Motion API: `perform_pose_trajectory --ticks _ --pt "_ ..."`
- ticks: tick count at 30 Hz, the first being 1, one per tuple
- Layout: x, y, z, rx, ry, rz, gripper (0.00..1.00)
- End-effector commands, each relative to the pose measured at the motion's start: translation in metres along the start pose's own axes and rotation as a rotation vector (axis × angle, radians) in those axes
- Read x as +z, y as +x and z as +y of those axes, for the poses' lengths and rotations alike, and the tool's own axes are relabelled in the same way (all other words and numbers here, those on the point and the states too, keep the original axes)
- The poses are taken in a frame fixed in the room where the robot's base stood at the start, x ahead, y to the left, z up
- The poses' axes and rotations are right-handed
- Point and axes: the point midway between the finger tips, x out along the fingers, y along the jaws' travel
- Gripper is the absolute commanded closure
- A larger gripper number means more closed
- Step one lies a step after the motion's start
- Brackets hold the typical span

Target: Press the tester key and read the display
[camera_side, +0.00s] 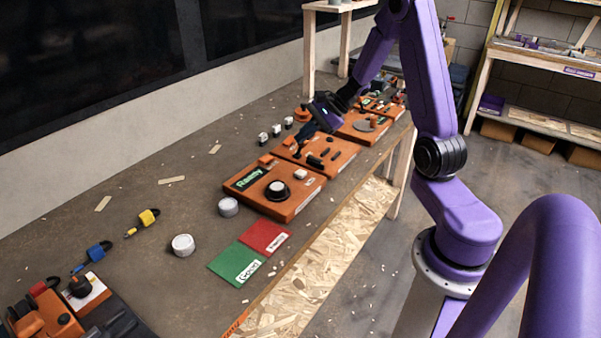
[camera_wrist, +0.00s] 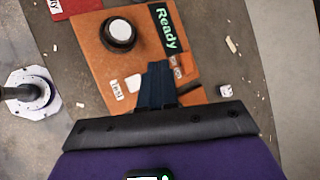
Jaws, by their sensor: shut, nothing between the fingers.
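The tester is an orange board (camera_side: 300,208) on the bench; it also shows in the wrist view (camera_wrist: 90,40). Its dark display (camera_wrist: 168,28) reads "Ready" in green. A black round holder (camera_wrist: 108,36) on it has a pale disc (camera_wrist: 121,31) in its middle. The white key (camera_wrist: 133,83) sits beside a small "Test" label (camera_wrist: 118,91); it also shows in the side view (camera_side: 300,174). My gripper (camera_wrist: 157,66) is shut and empty, its dark blue fingers just right of the key in the wrist view. In the side view my gripper (camera_side: 298,141) is above the neighbouring orange board.
A green "Good" card (camera_side: 235,263) and a red card (camera_side: 264,236) lie in front of the tester. Two loose grey cylinders (camera_side: 228,207) (camera_side: 183,245) stand nearby. More orange boards (camera_side: 335,158) line the bench beyond. Yellow (camera_side: 147,217) and blue (camera_side: 98,251) tools lie left.

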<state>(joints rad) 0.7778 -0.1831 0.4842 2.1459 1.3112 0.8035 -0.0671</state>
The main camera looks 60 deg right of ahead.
Motion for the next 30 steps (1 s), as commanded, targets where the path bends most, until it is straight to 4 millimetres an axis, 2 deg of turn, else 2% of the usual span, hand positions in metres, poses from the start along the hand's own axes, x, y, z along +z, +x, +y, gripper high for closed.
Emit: perform_pose_trajectory --ticks 18,30 --pt "-0.035 0.049 0.036 0.003 0.002 -0.001 1.00" --pt "-0.043 0.059 0.043 0.002 -0.001 0.000 1.00"
